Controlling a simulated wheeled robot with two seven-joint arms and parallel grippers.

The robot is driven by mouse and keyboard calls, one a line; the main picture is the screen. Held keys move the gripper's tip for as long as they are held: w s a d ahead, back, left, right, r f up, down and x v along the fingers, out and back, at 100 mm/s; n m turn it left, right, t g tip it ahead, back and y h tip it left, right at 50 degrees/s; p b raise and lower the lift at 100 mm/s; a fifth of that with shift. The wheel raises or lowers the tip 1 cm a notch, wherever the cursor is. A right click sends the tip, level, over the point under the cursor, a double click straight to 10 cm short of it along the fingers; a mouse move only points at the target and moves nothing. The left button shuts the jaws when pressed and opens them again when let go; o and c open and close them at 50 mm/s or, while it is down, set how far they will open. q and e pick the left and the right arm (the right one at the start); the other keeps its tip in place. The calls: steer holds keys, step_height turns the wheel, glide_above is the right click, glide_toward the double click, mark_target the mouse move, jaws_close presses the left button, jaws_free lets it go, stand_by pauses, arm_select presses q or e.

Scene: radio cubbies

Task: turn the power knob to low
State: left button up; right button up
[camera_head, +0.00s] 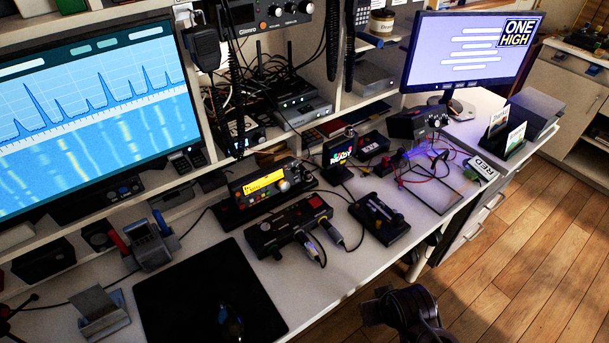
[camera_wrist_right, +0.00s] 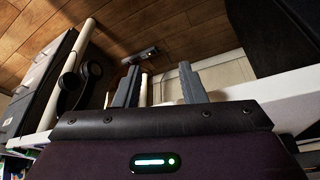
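The frames do not show which knob is the power knob. A radio with a yellow display (camera_head: 263,183) stands mid-desk with a round knob on its front. In front of it is a black control box (camera_head: 290,225) with small buttons and plugged cables. A flat black unit (camera_head: 379,217) lies to its right. A dark box with knobs (camera_head: 419,121) stands further back. Knob markings are too small to read. My right gripper (camera_wrist_right: 160,88) has its fingers apart with nothing between them, away from these devices. My left gripper does not show clearly in any view.
A large monitor (camera_head: 88,112) stands left and a smaller one (camera_head: 467,52) back right. A black mat (camera_head: 208,293) covers the front left desk. Wooden floor (camera_head: 528,247) is open at right.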

mark_target(297, 172)
steer(key=w+a+r+t+y, duration=0.1)
steer(key=w+a+r+t, duration=0.1)
steer(key=w+a+r, duration=0.1)
steer(key=w+a+r+n+t+y, duration=0.1)
steer(key=w+a+r, duration=0.3)
steer(key=w, duration=0.4)
steer(key=w+a+r+n+t+y, duration=0.1)
steer(key=w+a+r+t, duration=0.2)
steer(key=w+a+r, duration=0.1)
steer(key=shift+w+a+r+y, duration=0.2)
steer(key=shift+w+a+y, duration=0.2)
steer(key=shift+w+a, duration=0.4)
steer(key=shift+n+t+y, duration=0.5)
steer(key=shift+y, duration=0.3)
steer(key=w, duration=0.1)
steer(key=w+r, duration=0.1)
steer(key=w, duration=0.1)
steer(key=w+a, duration=0.1)
steer(key=shift+w+a+r, duration=0.1)
steer(key=shift+w+r, duration=0.1)
steer(key=shift+w, duration=0.15)
steer(key=w, duration=0.2)
steer(key=w+y, duration=0.1)
steer(key=shift+d+r, duration=0.4)
steer(key=shift+w+d+r+n, duration=0.15)
steer(key=shift+w+d+n, duration=0.15)
steer(key=shift+w, duration=0.25)
steer(key=shift+x, duration=3.85)
